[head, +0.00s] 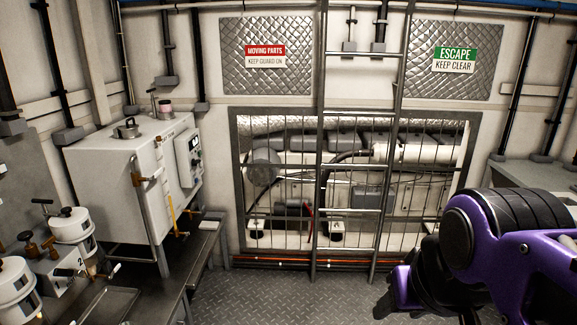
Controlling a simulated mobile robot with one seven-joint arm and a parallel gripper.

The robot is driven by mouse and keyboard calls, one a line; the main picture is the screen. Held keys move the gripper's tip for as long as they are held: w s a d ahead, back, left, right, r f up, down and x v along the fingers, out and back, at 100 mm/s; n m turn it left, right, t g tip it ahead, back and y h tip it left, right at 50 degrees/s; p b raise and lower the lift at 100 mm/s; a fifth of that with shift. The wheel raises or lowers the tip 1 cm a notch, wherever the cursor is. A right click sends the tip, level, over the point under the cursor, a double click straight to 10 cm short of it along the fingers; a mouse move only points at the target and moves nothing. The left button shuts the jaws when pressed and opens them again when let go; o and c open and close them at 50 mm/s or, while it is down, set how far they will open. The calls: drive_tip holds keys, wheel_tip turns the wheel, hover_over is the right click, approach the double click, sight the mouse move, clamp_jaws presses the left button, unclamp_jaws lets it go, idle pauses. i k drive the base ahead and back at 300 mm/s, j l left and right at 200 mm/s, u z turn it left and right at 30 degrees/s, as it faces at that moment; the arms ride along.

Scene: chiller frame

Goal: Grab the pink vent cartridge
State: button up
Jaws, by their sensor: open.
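A small pinkish cylinder with a pale top, which looks like the pink vent cartridge (165,108), stands on top of the white cabinet (118,185) at the left, near its back edge. My gripper (385,304) is at the lower right, at the end of my purple and black arm. It is open, and nothing shows in it. It is far to the right of the cabinet and apart from the cartridge. Part of the gripper is hidden by the arm and dark against the floor.
A round metal lid with a handle (128,129) sits on the cabinet left of the cartridge. White canisters (72,226) and a tray (104,303) are on the dark bench at lower left. A ladder (352,160) stands before the caged machinery. The central floor (285,298) is clear.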

sight(165, 106)
drive_tip(key=i, duration=0.6)
drive_tip(key=i+l+u, duration=0.1)
drive_tip(key=i, duration=0.45)
drive_tip(key=i+u, duration=0.5)
drive_tip(key=i+l+u, duration=0.15)
drive_tip(key=i+u, duration=0.15)
drive_tip(key=u, duration=0.2)
drive_tip(key=i+u, duration=0.2)
drive_tip(key=u, duration=0.15)
drive_tip(key=i+l+u, duration=0.15)
drive_tip(key=u, duration=0.2)
drive_tip(key=i+l+u, duration=0.15)
drive_tip(key=u, duration=0.2)
